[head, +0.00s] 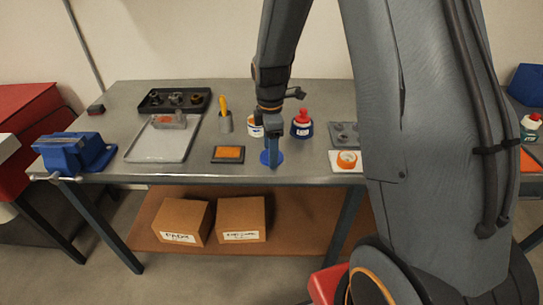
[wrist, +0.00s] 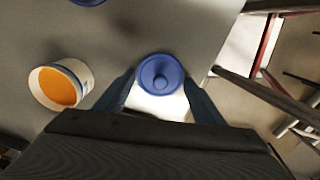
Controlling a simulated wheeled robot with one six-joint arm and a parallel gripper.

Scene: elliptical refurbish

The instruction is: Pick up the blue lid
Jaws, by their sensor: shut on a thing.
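I cannot tell whether the lid touches the bench. An open white jar with orange contents (wrist: 60,84) stands to the left in the wrist view, apart from the lid.
A blue bottle with a red cap (head: 302,124) stands behind the lid. An orange tape roll (head: 346,160) lies to the right. A dark tray with an orange block (head: 228,154) lies to the left. A blue vise (head: 75,153) stands at the bench's left end.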

